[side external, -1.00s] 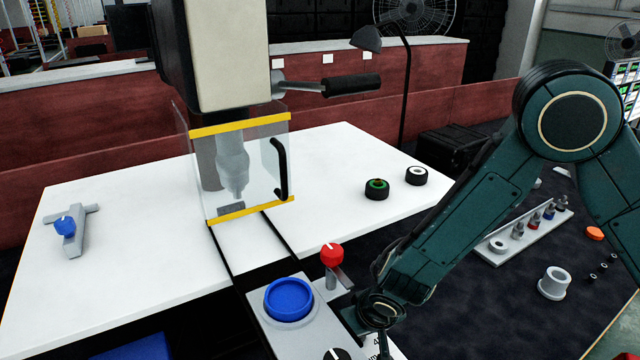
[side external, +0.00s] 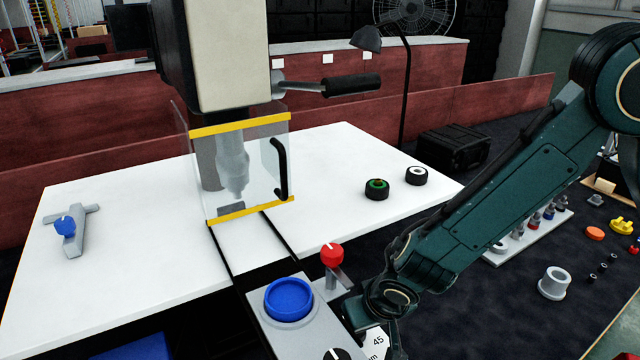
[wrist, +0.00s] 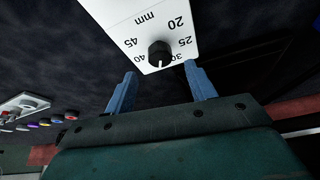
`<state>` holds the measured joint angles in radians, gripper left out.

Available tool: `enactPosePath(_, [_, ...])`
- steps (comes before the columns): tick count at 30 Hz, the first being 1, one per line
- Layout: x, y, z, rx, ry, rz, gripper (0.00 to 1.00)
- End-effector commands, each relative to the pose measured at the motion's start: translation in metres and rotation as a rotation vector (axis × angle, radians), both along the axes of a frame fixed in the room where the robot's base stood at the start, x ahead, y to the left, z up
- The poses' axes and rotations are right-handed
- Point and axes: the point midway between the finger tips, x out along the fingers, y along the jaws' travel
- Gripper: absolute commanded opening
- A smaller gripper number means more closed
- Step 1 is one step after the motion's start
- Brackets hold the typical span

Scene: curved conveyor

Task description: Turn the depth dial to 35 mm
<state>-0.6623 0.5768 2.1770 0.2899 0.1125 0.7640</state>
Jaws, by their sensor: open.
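The depth dial is a black knob (wrist: 160,54) on a white scale plate (wrist: 168,20) in the wrist view. The plate reads 20, 25, 30, 40, 45 and mm. A pale mark shows at the knob's edge between 30 and 40; a 35 label cannot be made out. My gripper (wrist: 160,68) is open, its blue fingers either side of the dial's near edge and apart from it. Whether they reach knob height is unclear. In the side view, a black knob with a white line (side external: 337,354) is cut by the bottom edge, and the gripper fingers are not clearly visible.
A blue button (side external: 289,298) and a red knob (side external: 332,255) on a lever stand close to my wrist. A clear guard with yellow edges (side external: 240,124) hangs behind. A rack of small parts (side external: 525,238) and a grey cup (side external: 554,283) lie to the right.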

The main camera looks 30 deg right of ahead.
Motion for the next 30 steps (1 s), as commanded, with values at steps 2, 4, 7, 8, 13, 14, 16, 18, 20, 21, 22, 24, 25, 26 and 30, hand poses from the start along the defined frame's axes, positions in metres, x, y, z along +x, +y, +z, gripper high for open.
enactPosePath(2, [-0.003,0.001,0.008,0.001,-0.002,0.002,0.55])
enactPosePath(4, [-0.005,0.001,0.013,0.0,-0.001,0.001,0.55])
enactPosePath(7, [-0.008,0.002,0.019,0.001,-0.001,0.0,0.55])
enactPosePath(8, [-0.008,0.002,0.02,0.0,-0.001,0.0,0.55])
enactPosePath(13, [-0.01,0.001,0.023,-0.001,0.001,0.0,0.55])
enactPosePath(14, [-0.01,0.001,0.023,-0.001,0.001,0.0,0.55])
enactPosePath(16, [-0.01,0.001,0.023,-0.001,0.001,0.0,0.55])
enactPosePath(18, [-0.01,0.002,0.023,-0.001,0.001,0.0,0.55])
enactPosePath(20, [-0.01,0.001,0.023,-0.001,0.001,0.0,0.55])
enactPosePath(21, [-0.01,0.002,0.023,-0.001,0.001,0.0,0.55])
enactPosePath(22, [-0.01,0.001,0.022,0.0,0.001,0.0,0.55])
enactPosePath(24, [-0.011,0.001,0.021,0.003,0.005,0.0,0.55])
enactPosePath(25, [-0.011,0.0,0.02,0.006,0.006,0.0,0.55])
enactPosePath(26, [-0.012,0.0,0.019,0.009,0.009,0.0,0.55])
enactPosePath(30, [-0.018,-0.005,0.008,0.036,0.03,-0.005,0.55])
